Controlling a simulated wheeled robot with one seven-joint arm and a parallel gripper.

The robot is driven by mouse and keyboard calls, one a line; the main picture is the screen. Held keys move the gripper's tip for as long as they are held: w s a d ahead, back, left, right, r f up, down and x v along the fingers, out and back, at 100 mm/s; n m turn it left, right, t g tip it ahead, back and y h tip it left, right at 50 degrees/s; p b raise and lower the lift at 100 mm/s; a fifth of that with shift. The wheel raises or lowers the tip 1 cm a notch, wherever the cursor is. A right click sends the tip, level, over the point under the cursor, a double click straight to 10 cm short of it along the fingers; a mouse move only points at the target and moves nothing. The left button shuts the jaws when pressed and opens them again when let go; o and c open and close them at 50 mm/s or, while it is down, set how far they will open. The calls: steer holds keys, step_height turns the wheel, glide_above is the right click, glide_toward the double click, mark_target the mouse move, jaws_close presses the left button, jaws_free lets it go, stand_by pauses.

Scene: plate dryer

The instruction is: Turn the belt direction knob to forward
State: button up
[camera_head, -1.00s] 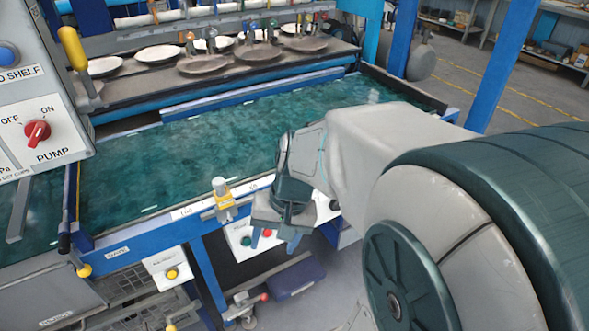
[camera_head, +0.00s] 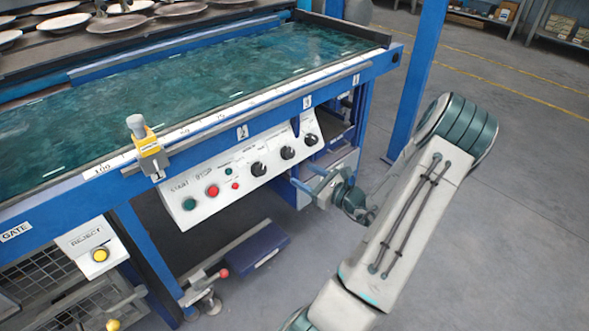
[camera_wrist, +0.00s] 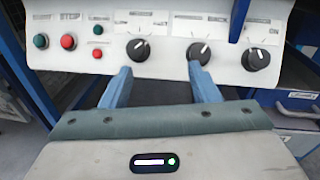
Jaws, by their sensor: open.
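A white sloped control panel (camera_head: 222,178) hangs under the belt's front rail and carries three black knobs. They are the left knob (camera_head: 258,169), middle knob (camera_head: 287,152) and right knob (camera_head: 311,139). In the wrist view the left knob (camera_wrist: 138,49), middle knob (camera_wrist: 199,52) and right knob (camera_wrist: 255,59) have white pointer marks. Their labels are too small to read, so I cannot tell which is belt direction. My gripper (camera_head: 307,177) is open and empty before the panel's right part. In the wrist view its blue fingers (camera_wrist: 158,70) point at the panel, below the left and middle knobs.
Green (camera_wrist: 41,41) and red (camera_wrist: 68,42) buttons and two small ones sit left of the knobs. A yellow-grey clamp (camera_head: 147,150) stands on the rail. A reject box (camera_head: 95,247) hangs at left. A blue leg (camera_head: 414,85) rises behind; the floor at right is clear.

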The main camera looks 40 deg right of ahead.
mark_target(292, 155)
steer(key=s+d+f+m+t+h, duration=0.1)
steer(key=s+d+f+m+h, duration=0.15)
steer(key=d, duration=0.25)
steer(key=shift+m+h, duration=0.35)
steer(key=w+b, duration=0.1)
steer(key=w, duration=0.3)
steer(key=w+b, duration=0.1)
steer(key=w, duration=0.4)
steer(key=w+b, duration=0.2)
steer(key=w, duration=0.3)
steer(key=shift+w+a+f, duration=0.2)
steer(key=shift+w+f, duration=0.05)
steer(key=shift+f, duration=0.05)
steer(key=c, duration=1)
